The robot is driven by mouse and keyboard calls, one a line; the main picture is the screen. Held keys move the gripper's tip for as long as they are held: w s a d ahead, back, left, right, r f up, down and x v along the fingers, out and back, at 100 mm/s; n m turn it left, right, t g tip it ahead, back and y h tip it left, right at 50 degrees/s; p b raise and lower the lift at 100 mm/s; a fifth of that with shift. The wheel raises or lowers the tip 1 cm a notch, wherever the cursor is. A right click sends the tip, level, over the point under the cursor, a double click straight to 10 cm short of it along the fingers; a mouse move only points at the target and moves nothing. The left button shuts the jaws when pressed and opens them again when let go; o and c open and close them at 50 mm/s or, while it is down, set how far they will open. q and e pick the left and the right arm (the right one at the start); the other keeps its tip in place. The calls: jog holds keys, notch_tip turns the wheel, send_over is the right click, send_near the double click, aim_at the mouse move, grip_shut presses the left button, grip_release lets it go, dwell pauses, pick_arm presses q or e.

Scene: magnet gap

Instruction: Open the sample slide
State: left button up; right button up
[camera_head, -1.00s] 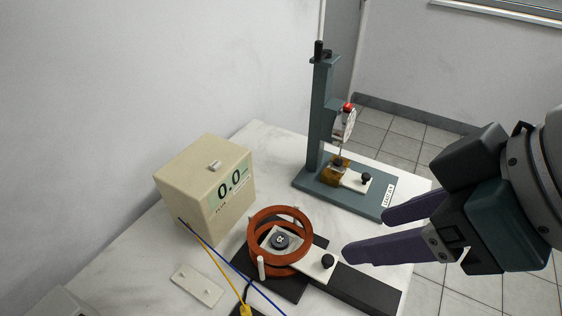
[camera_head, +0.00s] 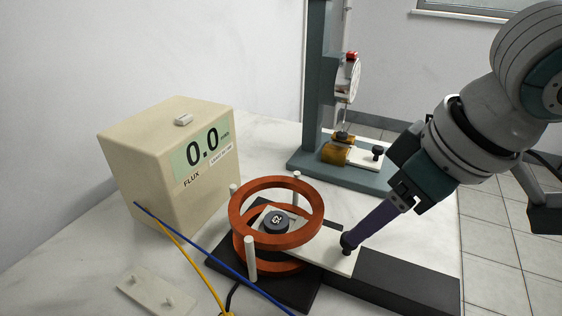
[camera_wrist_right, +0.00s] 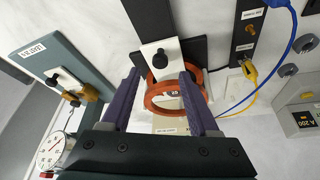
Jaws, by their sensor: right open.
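The sample slide (camera_head: 325,256) is a white plate with a black knob (camera_head: 347,244) at its outer end. Its inner part lies within the red-brown coil rings (camera_head: 235,215), bearing a dark round piece (camera_head: 276,221) with a light mark. My right gripper (camera_head: 350,236) points down at the knob; one purple finger hides the other in the head view. In the right wrist view, the gripper (camera_wrist_right: 159,75) is open, with the knob (camera_wrist_right: 160,57) lined up between its fingertips. Whether a finger touches the knob I cannot tell. My left gripper is not in view.
A beige flux meter (camera_head: 160,150) reading 0.0 stands at left, with blue and yellow cables in front. A teal gauge stand (camera_head: 316,90) with its own knobbed white slide (camera_head: 368,158) stands behind. A black rail (camera_head: 405,280) extends right. A small pale plate (camera_head: 145,290) lies front left.

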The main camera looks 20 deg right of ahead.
jog(key=b+x, duration=0.1)
jog(key=x, duration=0.4)
jog(key=shift+c, duration=0.2)
grip_shut()
dwell(1.1)
